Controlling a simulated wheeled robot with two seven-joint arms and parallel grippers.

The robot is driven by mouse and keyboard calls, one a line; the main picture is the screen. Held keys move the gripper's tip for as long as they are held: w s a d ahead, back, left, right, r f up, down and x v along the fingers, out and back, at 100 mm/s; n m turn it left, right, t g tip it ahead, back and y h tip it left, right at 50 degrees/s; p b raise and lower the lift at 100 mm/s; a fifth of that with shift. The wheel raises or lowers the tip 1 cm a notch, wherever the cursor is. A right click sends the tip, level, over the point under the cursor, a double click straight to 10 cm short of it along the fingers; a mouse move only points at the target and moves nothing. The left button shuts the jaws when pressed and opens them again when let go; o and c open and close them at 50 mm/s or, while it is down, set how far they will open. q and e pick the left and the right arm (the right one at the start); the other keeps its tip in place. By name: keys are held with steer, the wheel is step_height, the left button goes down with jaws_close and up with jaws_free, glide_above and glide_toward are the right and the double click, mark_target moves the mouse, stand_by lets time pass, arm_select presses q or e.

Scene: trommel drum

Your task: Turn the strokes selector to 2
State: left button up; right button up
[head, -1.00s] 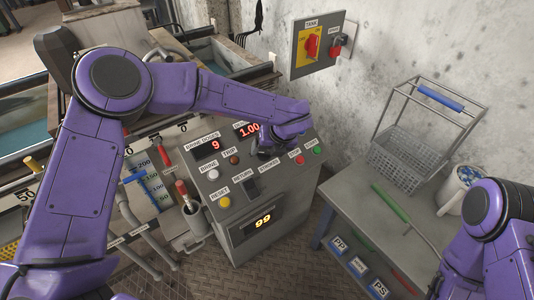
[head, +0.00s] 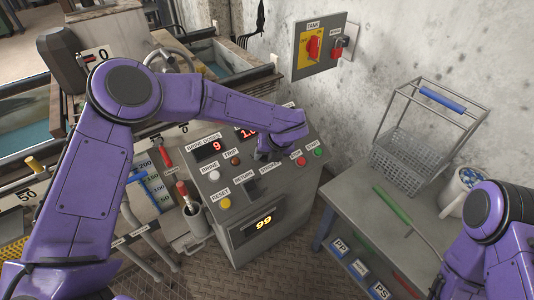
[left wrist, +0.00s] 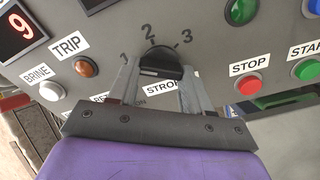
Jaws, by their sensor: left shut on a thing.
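The strokes selector is a black knob (left wrist: 160,60) on the grey control panel (left wrist: 225,60), with the numbers 1, 2 and 3 in an arc around its far side. The 2 stands almost straight above the knob in the left wrist view. A small light mark shows by the knob's edge near the 2; I cannot tell for sure which number it points to. My left gripper (left wrist: 158,68) is shut on the knob, one finger on each side. In the head view my left gripper (head: 266,150) hides the knob. My right gripper is out of view.
Near the knob are the orange trip button (left wrist: 86,68), white brine button (left wrist: 52,91), red stop button (left wrist: 249,85) and a green button (left wrist: 240,10). A side table (head: 345,200) with a wire basket (head: 410,165) stands to the right.

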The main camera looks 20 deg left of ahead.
arm_select(q)
steer(key=shift+r+m+p, duration=0.2)
steer(key=shift+m+p, duration=0.3)
steer(key=shift+p, duration=0.15)
steer(key=m+p, duration=0.5)
steer(key=p, duration=0.1)
steer(key=shift+a+r+m+p, duration=0.1)
steer(key=shift+m+p, duration=0.25)
steer(key=shift+m, duration=0.05)
steer(key=m+p, duration=0.2)
steer(key=m, duration=0.1)
steer(key=shift+a+m+p, duration=0.1)
steer(key=shift+m+p, duration=0.4)
steer(key=shift+m, duration=0.3)
steer(key=shift+f, duration=0.2)
steer(key=o, duration=1.1)
steer(key=shift+c, duration=0.2)
steer(key=v, duration=1)
steer(key=shift+d+p, duration=0.35)
steer(key=shift+p, duration=0.05)
